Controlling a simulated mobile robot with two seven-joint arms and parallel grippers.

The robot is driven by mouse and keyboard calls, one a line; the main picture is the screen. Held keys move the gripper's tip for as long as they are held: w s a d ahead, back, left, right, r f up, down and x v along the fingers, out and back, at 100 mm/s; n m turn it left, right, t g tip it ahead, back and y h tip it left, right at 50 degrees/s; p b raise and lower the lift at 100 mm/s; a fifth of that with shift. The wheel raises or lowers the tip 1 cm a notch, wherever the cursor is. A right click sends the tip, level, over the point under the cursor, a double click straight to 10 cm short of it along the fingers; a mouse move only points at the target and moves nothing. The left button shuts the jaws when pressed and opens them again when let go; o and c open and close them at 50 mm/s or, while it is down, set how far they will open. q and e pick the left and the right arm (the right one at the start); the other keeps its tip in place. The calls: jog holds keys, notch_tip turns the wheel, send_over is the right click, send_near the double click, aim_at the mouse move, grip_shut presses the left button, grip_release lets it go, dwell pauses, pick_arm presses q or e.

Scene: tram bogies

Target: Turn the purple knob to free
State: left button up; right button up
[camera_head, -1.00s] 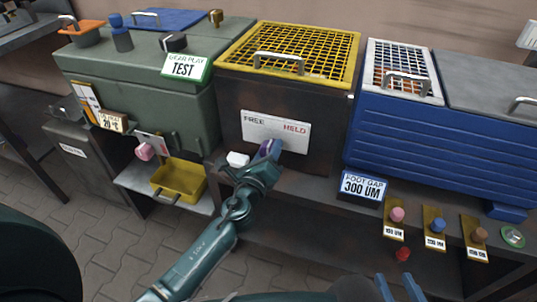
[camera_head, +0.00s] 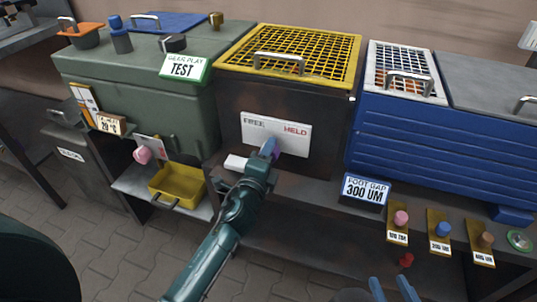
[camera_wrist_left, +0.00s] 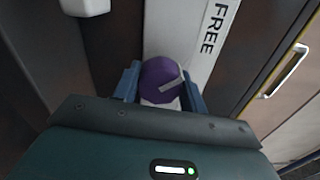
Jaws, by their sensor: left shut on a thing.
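The purple knob (camera_wrist_left: 160,80) sits between the two blue fingers of my left gripper (camera_wrist_left: 158,88) in the left wrist view. My left gripper (camera_head: 270,149) is shut on it. A light grey line marks the knob's face. In the head view the knob is mostly hidden behind the fingers, with a purple sliver (camera_head: 275,153) showing. The knob is at the white plate (camera_head: 290,143), which reads FREE on the left and HELD on the right. My right gripper (camera_head: 392,289) shows at the bottom edge, blue fingers apart, with nothing between them.
The plate is on a dark box with a yellow mesh lid (camera_head: 290,52). A white block (camera_head: 236,162) stands left of the knob. A pink knob (camera_head: 142,155) and yellow tray (camera_head: 177,184) are further left. The foot gap sign (camera_head: 365,190) and several coloured pegs stand right.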

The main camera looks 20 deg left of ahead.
dwell(0.5)
pick_arm(q)
jog(key=o, duration=1)
pick_arm(e)
jog(key=shift+s+d+f, duration=0.1)
